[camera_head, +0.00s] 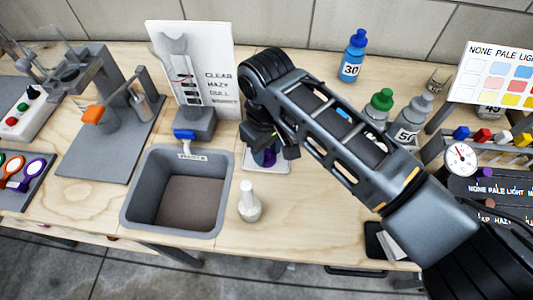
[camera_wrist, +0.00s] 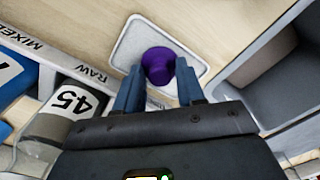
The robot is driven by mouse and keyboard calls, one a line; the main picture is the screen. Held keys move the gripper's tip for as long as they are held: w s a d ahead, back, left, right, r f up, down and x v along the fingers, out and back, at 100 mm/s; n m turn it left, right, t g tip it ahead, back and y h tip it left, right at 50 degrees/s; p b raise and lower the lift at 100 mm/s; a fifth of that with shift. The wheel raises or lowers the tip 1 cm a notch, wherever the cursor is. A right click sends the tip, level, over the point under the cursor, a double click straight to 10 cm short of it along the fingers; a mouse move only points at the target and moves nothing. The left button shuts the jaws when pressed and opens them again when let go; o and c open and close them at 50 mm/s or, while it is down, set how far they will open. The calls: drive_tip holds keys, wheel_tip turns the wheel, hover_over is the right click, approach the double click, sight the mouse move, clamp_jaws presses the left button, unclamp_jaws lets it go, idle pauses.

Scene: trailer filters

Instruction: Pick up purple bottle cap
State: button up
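The purple bottle cap (camera_wrist: 159,64) shows in the wrist view, above a pale square tray (camera_wrist: 125,55). The cap lies between the tips of my gripper (camera_wrist: 160,72), whose two blue-grey fingers stand apart on either side of it. The fingertips are very close to its sides; I cannot tell whether they touch it. In the head view my gripper (camera_head: 266,150) points down over the tray (camera_head: 249,167). A bit of purple (camera_head: 262,157) shows beneath it, mostly hidden by my gripper.
A grey open bin (camera_head: 133,205) stands left of my gripper, with a white bottle-like object (camera_head: 249,203) at its right. A blue-capped bottle (camera_head: 352,60) stands at the back. Green-capped (camera_head: 379,103) and grey (camera_head: 410,120) bottles stand right, behind my arm.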

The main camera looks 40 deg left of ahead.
clamp_jaws()
